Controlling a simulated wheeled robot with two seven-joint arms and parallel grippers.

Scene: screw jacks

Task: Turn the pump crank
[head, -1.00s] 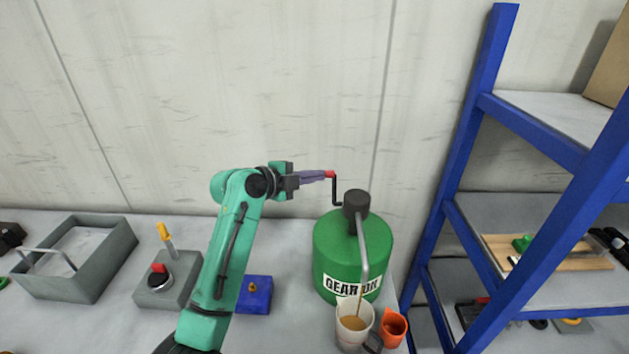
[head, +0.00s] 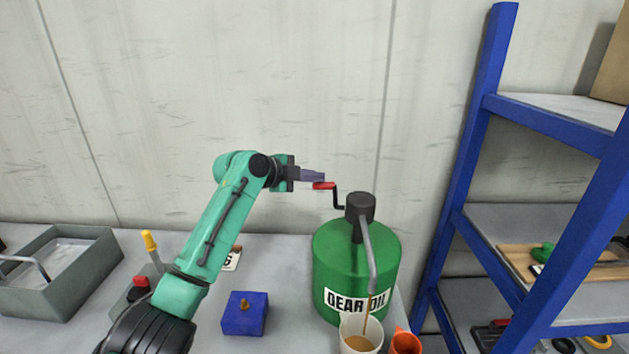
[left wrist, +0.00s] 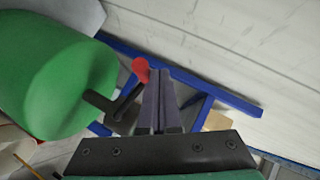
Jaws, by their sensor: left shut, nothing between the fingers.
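The green gear oil drum (head: 340,262) stands on the bench with a black pump (head: 360,207) on top. The black crank arm (head: 337,198) comes off the pump's left side and ends in a red handle (head: 324,185). My left gripper (head: 318,176) is shut and empty, its fingers right beside the red handle, just above it in the head view. In the left wrist view the handle (left wrist: 141,70) shows left of the finger tips (left wrist: 158,80); contact is hard to tell. A brown stream runs from the grey spout (head: 371,262) into the white cup (head: 345,325).
An orange cup (head: 405,343) stands right of the white cup. A blue box (head: 245,313), a grey switch box with a red button (head: 140,281) and a grey tray (head: 62,300) are on the bench. A blue-framed shelf (head: 470,150) rises at the right.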

